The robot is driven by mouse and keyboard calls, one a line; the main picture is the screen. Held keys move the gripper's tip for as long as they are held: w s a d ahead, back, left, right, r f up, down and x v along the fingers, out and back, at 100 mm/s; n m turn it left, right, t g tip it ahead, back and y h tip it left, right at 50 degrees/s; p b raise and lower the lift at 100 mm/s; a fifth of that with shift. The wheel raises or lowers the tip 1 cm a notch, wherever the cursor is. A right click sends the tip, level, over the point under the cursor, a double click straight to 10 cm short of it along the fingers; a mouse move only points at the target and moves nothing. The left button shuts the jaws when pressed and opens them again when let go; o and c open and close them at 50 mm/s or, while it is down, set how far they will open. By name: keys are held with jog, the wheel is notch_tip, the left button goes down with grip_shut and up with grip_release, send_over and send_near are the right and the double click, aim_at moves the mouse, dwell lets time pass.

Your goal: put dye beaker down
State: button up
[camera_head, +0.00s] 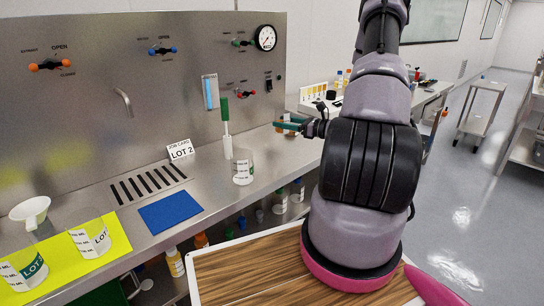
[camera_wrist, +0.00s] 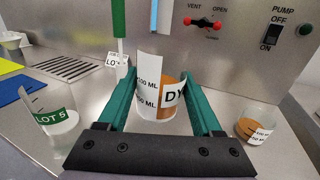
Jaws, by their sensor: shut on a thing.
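The dye beaker (camera_wrist: 148,92) is a clear beaker with a white volume scale, a partly hidden label reading "DY" and orange-brown contents. In the wrist view it is upright between the teal fingers of my gripper (camera_wrist: 160,88), which is shut on it. My gripper (camera_head: 288,126) also shows in the head view, above the steel counter (camera_head: 262,140) near the back panel. The held beaker is mostly hidden there. I cannot tell whether its base touches the counter.
A clear beaker (camera_head: 242,166) stands on the counter left of my gripper. A brown-filled beaker (camera_wrist: 256,126) stands to the right in the wrist view. A blue mat (camera_head: 170,212), a drain grate (camera_head: 148,184) and a yellow mat (camera_head: 115,240) with beakers lie further left. The panel carries valves.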

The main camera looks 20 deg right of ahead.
jog(key=shift+s+d+f, duration=0.15)
jog(key=shift+f, duration=0.1)
notch_tip(320, 180, down, 10)
jog(key=shift+r, duration=0.15)
dwell(0.3)
jog(key=o, duration=1.4)
jog(key=shift+f, duration=0.2)
jog(key=shift+r, duration=0.15)
